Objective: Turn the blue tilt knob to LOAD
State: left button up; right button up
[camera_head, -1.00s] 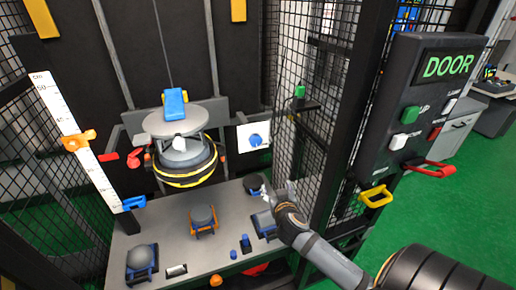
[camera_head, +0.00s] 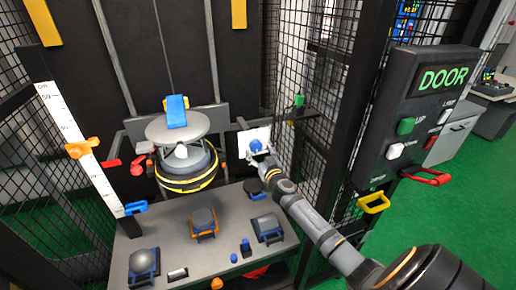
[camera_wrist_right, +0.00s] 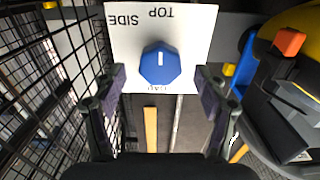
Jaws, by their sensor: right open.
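The blue tilt knob (camera_wrist_right: 160,64) sits on a white panel (camera_wrist_right: 197,22). In the wrist view TOP and SIDE are printed upside down along the panel's upper part. Part of another label, apparently LOAD, shows below the knob. A short white mark on the knob runs up and down the picture; which end is its pointer I cannot tell. In the head view the knob (camera_head: 256,146) is just beyond the right gripper (camera_head: 259,159). My left gripper is out of view.
A round drop carriage (camera_head: 184,180) with a blue top piece stands left of the panel. A grey table (camera_head: 190,265) with several small parts lies below. A mesh wall (camera_head: 315,100) and the DOOR control box (camera_head: 425,110) stand at right.

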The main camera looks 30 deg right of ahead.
jog(key=shift+x, duration=0.75)
jog(key=c, duration=1.2)
